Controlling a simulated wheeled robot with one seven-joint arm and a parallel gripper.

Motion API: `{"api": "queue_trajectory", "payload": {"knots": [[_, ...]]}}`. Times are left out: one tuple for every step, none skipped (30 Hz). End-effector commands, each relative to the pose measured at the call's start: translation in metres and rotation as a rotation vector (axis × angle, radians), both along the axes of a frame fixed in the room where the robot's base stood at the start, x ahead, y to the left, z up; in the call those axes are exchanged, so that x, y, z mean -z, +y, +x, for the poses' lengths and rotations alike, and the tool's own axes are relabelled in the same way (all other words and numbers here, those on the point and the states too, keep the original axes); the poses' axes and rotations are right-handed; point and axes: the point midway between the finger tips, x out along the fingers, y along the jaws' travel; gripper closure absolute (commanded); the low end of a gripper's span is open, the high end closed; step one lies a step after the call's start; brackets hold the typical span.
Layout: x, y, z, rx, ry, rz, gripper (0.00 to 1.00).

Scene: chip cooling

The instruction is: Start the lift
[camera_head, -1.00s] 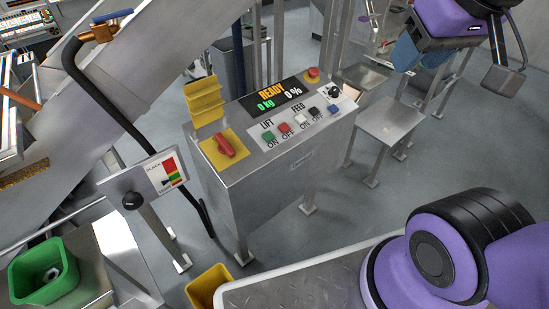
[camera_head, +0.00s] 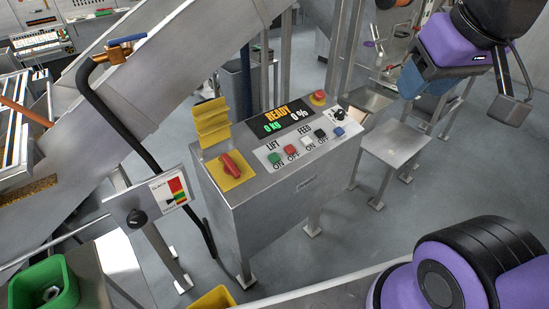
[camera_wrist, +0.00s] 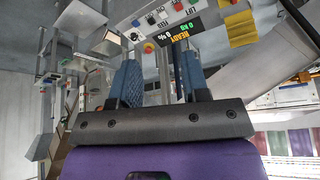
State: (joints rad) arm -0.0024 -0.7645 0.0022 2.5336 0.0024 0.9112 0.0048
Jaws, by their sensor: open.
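The control console (camera_head: 285,195) stands in the middle of the head view. Its LIFT pair has a green ON button (camera_head: 275,159) and a red OFF button (camera_head: 291,152). The display (camera_head: 276,122) reads READY, 0 kg, 0 %; it also shows upside down in the wrist view (camera_wrist: 187,34). My gripper (camera_wrist: 161,75) is open and empty, its blue fingers apart and pointing towards the console, clear of it. In the head view it is at the upper right, well away from the LIFT buttons.
The panel also has FEED buttons (camera_head: 320,134), a black knob (camera_head: 338,117), a red mushroom button (camera_head: 318,97) and a red rotary switch (camera_head: 231,165). A small knob panel (camera_head: 150,204) and green bin (camera_head: 42,283) are at left. A steel stool (camera_head: 395,143) stands right of the console.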

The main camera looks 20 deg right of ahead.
Motion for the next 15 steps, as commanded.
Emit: {"api": "queue_trajectory", "payload": {"knots": [[0.0000, 0.0000, 0.0000, 0.000, 0.000, 0.000, 0.58], [0.0000, 0.0000, 0.0000, 0.000, 0.000, 0.000, 0.58], [0.0000, 0.0000, 0.0000, 0.000, 0.000, 0.000, 0.58], [0.0000, 0.0000, 0.0000, 0.000, 0.000, 0.000, 0.58], [0.0000, 0.0000, 0.0000, 0.000, 0.000, 0.000, 0.65], [0.0000, 0.0000, 0.0000, 0.000, 0.000, 0.000, 0.74], [0.0000, 0.0000, 0.0000, 0.000, 0.000, 0.000, 0.81], [0.0000, 0.0000, 0.0000, 0.000, 0.000, 0.000, 0.88], [0.0000, 0.0000, 0.0000, 0.000, 0.000, 0.000, 0.97], [0.0000, 0.0000, 0.0000, 0.000, 0.000, 0.000, 1.00], [0.0000, 0.0000, 0.0000, 0.000, 0.000, 0.000, 1.00], [0.0000, 0.0000, 0.0000, 0.000, 0.000, 0.000, 1.00], [0.0000, 0.0000, 0.0000, 0.000, 0.000, 0.000, 1.00], [0.0000, 0.0000, 0.0000, 0.000, 0.000, 0.000, 1.00], [0.0000, 0.0000, 0.0000, 0.000, 0.000, 0.000, 1.00]]}}
